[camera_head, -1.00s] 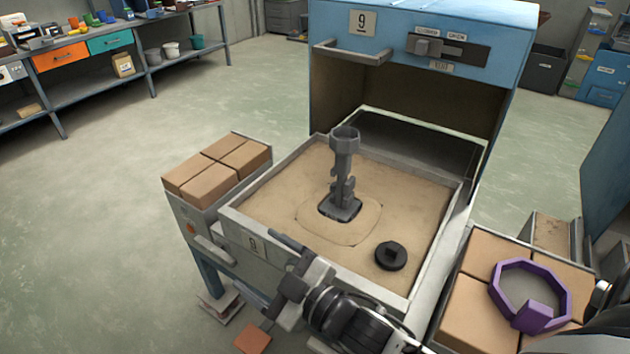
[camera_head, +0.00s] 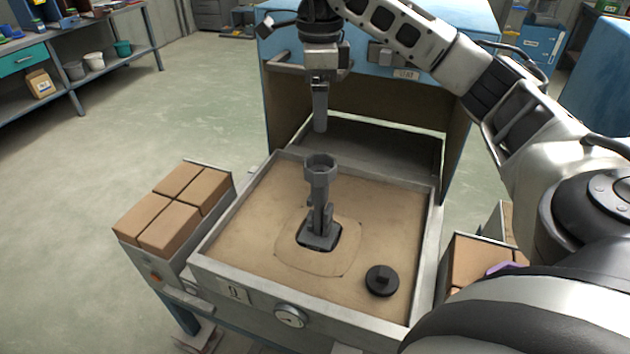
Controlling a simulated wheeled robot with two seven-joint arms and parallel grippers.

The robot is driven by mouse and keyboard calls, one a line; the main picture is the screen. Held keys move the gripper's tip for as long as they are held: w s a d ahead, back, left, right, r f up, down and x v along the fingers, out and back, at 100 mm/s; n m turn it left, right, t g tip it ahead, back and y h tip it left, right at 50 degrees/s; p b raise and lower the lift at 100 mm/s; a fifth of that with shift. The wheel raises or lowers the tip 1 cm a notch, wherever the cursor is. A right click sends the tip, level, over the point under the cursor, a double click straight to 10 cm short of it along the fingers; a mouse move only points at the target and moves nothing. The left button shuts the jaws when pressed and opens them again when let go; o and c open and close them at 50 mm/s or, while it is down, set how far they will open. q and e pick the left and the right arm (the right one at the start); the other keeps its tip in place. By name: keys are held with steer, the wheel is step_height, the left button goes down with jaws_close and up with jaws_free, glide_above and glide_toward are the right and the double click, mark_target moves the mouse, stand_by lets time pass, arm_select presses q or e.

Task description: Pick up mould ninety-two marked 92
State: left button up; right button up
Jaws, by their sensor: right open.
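A grey upright piece (camera_head: 319,200) with an octagonal cup on top stands on a square foot in the sand tray (camera_head: 235,265). No mark 92 is legible, so I cannot tell whether this is the mould. My right gripper (camera_head: 320,125) points down above the cup, slightly behind it in the picture. Its fingers show edge-on, with nothing visible in them, and a gap shows between tips and cup. It is open. My left gripper is out of view.
A black round knobbed piece (camera_head: 381,281) lies on the sand at the right. Brown blocks (camera_head: 176,205) stand on the left shelf. A purple piece (camera_head: 505,268) at the right is mostly hidden by my arm. The open blue furnace (camera_head: 280,100) stands behind.

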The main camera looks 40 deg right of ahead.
step_height(320, 180, down, 10)
steer(key=shift+s, duration=0.1)
steer(key=shift+s+f+p, duration=0.15)
steer(key=shift+f+p, duration=0.6)
steer(key=shift+f, duration=1.9)
steer(key=c, duration=1.7)
